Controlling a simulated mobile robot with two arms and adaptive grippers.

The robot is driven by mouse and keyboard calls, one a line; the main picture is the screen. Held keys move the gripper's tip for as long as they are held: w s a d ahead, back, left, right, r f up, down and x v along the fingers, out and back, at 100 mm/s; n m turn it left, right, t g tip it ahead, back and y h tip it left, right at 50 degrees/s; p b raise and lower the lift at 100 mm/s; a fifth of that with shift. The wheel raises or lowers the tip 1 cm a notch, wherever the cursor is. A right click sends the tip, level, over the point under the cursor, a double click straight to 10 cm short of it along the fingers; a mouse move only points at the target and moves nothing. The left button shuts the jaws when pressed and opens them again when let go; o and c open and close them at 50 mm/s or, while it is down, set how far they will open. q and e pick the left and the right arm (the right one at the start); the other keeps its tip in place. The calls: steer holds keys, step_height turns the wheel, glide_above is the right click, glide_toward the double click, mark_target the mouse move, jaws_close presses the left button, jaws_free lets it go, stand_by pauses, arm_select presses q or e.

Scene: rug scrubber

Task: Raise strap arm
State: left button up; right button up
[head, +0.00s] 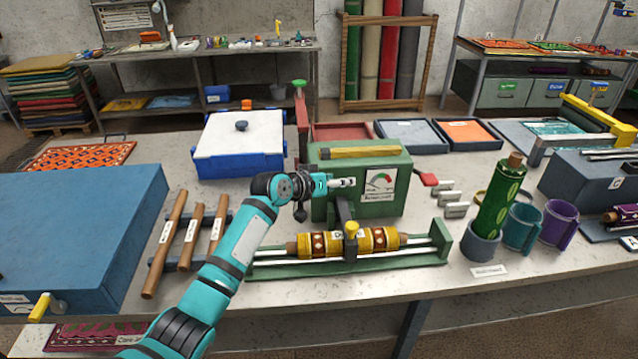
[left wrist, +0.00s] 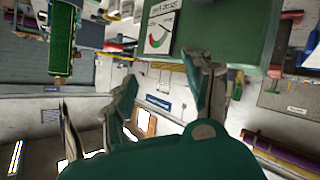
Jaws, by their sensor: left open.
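A green machine box (head: 330,205) with a gauge panel (head: 380,186) and a yellow bar (head: 358,152) on top stands mid-table. A dark arm (head: 342,207) comes from its front toward a yellow knob (head: 351,229), over a yellow patterned roll (head: 380,239) lying on a green-ended rail stand (head: 441,240). I cannot tell for certain which part is the strap arm. My left gripper (head: 346,183) is in front of the box, above the dark arm and knob. In the left wrist view my gripper (left wrist: 163,75) is open, with nothing seen between its fingers. My right gripper is not in view.
A blue-white case (head: 240,140) is behind left, and a rack of wooden rollers (head: 192,235) is left. The table's front strip is mostly clear.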

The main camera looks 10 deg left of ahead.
arm_select(q)
steer(key=v, duration=0.8)
